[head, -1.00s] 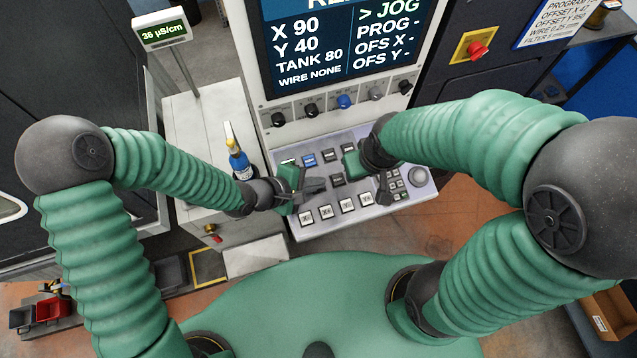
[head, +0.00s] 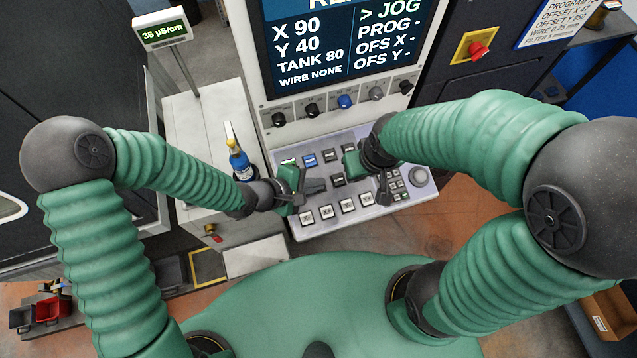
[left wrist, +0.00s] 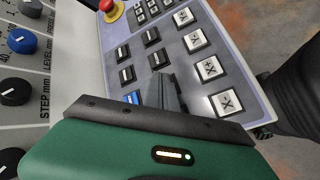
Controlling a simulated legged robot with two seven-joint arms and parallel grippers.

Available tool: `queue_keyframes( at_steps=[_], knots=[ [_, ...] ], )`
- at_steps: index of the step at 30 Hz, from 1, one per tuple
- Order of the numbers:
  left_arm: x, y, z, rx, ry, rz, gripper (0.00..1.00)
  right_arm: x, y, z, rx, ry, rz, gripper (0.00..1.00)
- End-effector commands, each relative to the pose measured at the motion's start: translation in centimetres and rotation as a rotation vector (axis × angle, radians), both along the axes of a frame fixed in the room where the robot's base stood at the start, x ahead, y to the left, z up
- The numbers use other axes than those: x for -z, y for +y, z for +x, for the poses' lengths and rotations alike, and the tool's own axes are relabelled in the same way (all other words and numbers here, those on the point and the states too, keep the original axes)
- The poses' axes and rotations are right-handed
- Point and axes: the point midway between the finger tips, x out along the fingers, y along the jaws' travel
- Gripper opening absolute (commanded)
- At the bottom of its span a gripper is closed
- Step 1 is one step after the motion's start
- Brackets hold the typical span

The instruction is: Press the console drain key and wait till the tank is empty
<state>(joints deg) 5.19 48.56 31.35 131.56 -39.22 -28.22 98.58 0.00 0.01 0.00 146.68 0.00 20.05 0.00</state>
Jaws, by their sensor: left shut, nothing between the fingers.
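The console keypad (head: 333,222) slopes below a screen (head: 335,45) that reads X 90, Y 40, TANK 80 and WIRE NONE. One blue key (head: 309,160) sits in its upper row; it also shows in the left wrist view (left wrist: 132,98), partly covered. My left gripper (head: 318,187) is shut and empty over the left part of the keypad. Its fingers (left wrist: 170,93) hide some keys; contact is unclear. My right gripper (head: 384,188) is over the keypad's right side, its jaws unclear.
A row of knobs (head: 344,102) runs under the screen. A blue bottle (head: 239,164) stands on the white cabinet left of the keypad. A meter (head: 162,32) reads 36 µS/cm.

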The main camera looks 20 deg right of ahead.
Motion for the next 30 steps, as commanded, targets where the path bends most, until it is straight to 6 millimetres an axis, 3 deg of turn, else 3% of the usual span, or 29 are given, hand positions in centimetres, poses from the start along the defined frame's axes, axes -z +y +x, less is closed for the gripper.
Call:
queue_keyframes(
  at_steps=[30],
  knots=[
    [0.40, 0.03, 0.15, 0.000, 0.001, 0.000, 0.00, -0.18, 0.00, 0.00, 0.000, 0.000, 0.000, 0.36]
  ],
)
